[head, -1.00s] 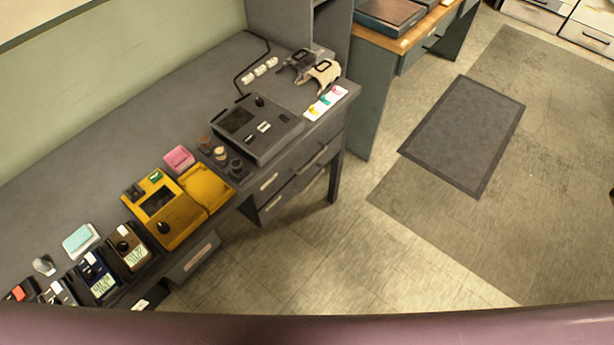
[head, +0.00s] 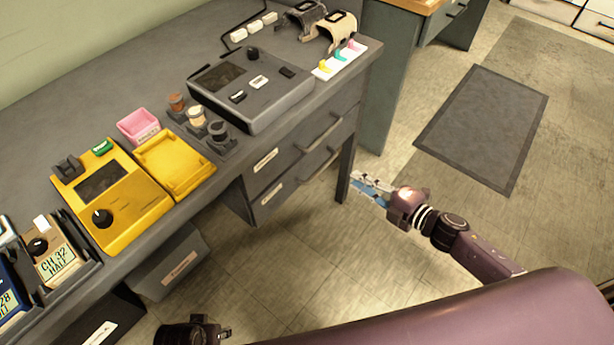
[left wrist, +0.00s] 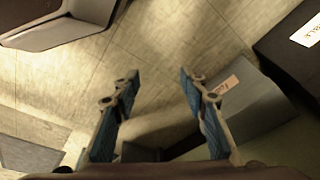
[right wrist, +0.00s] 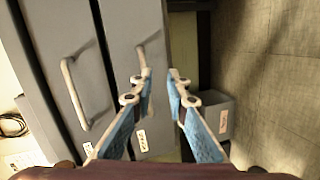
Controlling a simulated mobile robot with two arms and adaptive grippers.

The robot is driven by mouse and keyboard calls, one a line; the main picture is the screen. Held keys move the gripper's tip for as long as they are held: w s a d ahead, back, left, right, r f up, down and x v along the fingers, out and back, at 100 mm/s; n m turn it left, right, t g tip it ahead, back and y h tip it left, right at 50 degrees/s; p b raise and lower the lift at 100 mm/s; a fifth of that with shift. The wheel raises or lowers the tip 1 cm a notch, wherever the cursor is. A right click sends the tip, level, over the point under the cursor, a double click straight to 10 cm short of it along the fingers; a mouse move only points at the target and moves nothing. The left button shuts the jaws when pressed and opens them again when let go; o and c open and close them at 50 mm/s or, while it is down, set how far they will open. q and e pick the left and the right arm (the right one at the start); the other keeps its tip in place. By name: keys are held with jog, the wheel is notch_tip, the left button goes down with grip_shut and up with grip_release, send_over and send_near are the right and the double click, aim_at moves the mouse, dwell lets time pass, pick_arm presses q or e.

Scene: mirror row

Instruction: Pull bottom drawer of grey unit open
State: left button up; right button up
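The grey unit (head: 240,190) under the desk's right end has two labelled drawers with bar handles, both looking closed. Its bottom drawer (head: 290,189) has a handle (head: 320,166) that also shows in the right wrist view (right wrist: 143,60), just beyond the left fingertip. The upper drawer's handle (right wrist: 82,95) is left of it there. My right gripper (head: 358,183) is open and empty, apart from the drawer, to the right of the unit and near the desk leg. My left gripper (head: 200,330) is low at the bottom edge; the left wrist view shows its fingers (left wrist: 158,84) apart and empty.
The grey desk (head: 130,92) carries a yellow device (head: 115,200), a grey console (head: 250,95) and small trays. A grey labelled bin (head: 165,265) stands below it. A desk leg (head: 346,170) is beside my right gripper. The floor to the right is clear, with a dark mat (head: 482,128).

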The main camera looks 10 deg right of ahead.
aim_at(324, 166)
jog(key=w+a+n, duration=0.1)
jog(key=w+a, duration=0.1)
jog(key=a, duration=0.1)
jog(key=w+a+n+y+b, duration=0.1)
jog(key=w+a, duration=0.1)
jog(key=w+a+n+y+b, duration=0.1)
jog(key=w+a, duration=0.1)
jog(key=a, duration=0.1)
jog(key=shift+w+a+r+g, duration=0.25)
jog(key=shift+w+a+g, duration=0.05)
jog(key=shift+w, duration=0.05)
pick_arm(q)
jog(key=r, duration=0.1)
jog(key=w+r, duration=0.1)
jog(key=r, duration=0.1)
jog(key=shift+w+a+r, duration=0.2)
jog(key=shift+a+r, duration=0.05)
jog(key=shift+r, duration=0.15)
pick_arm(e)
grip_shut()
